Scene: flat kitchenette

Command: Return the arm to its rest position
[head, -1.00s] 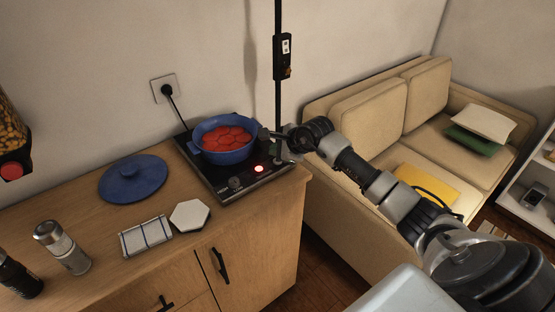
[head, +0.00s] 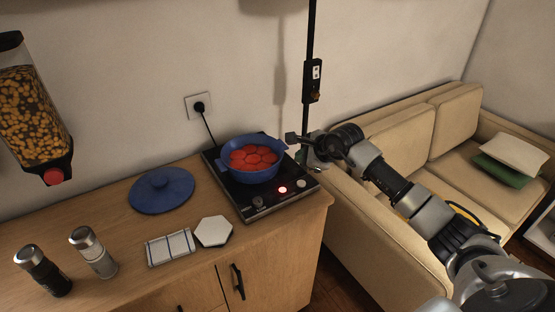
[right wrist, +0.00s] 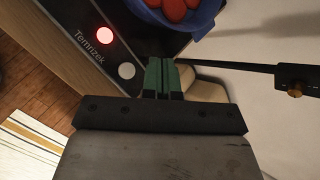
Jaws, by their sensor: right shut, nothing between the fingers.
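My right arm reaches in from the lower right of the head view. Its gripper (head: 294,139) is just right of the blue pot, near the hob's back right corner. In the right wrist view the gripper's two green-tipped fingers (right wrist: 162,76) are together with nothing between them. The blue pot (head: 247,174) stands on the black hob (head: 262,200) and holds several red round pieces. The pot's edge also shows at the top of the right wrist view (right wrist: 199,24). My left gripper is not seen.
A red light (head: 282,189) glows on the hob. A blue lid (head: 162,190), a folded cloth (head: 170,247), a white hexagonal tile (head: 213,231) and two shakers (head: 93,252) are on the counter. A dark pole (head: 309,60) rises behind the gripper. A beige sofa (head: 400,220) stands right.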

